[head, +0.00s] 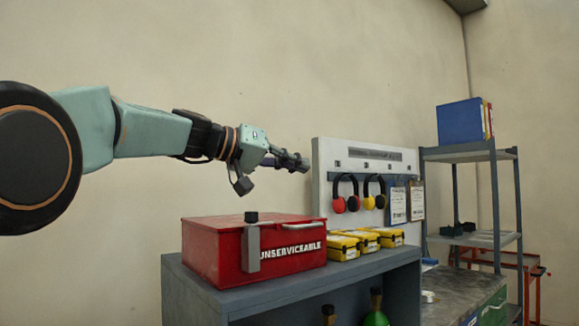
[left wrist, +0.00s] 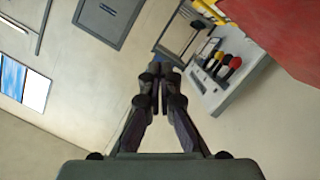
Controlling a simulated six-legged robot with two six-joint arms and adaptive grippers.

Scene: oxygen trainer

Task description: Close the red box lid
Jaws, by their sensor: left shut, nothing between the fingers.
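The red box (head: 222,262), marked "UNSERVICEABLE", stands on a grey cabinet top. Its red lid (head: 235,223) looks flat across the top, with no clear gap; I cannot tell whether it is fully seated. My right gripper is out of view.
Yellow cases (head: 343,246) stand right of the box on the cabinet (head: 290,291). Behind them, a white panel (head: 325,180) holds red and yellow ear defenders. A metal shelf (head: 470,152) with blue binders stands at right. Bottles are below in the cabinet. Air above the box is free.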

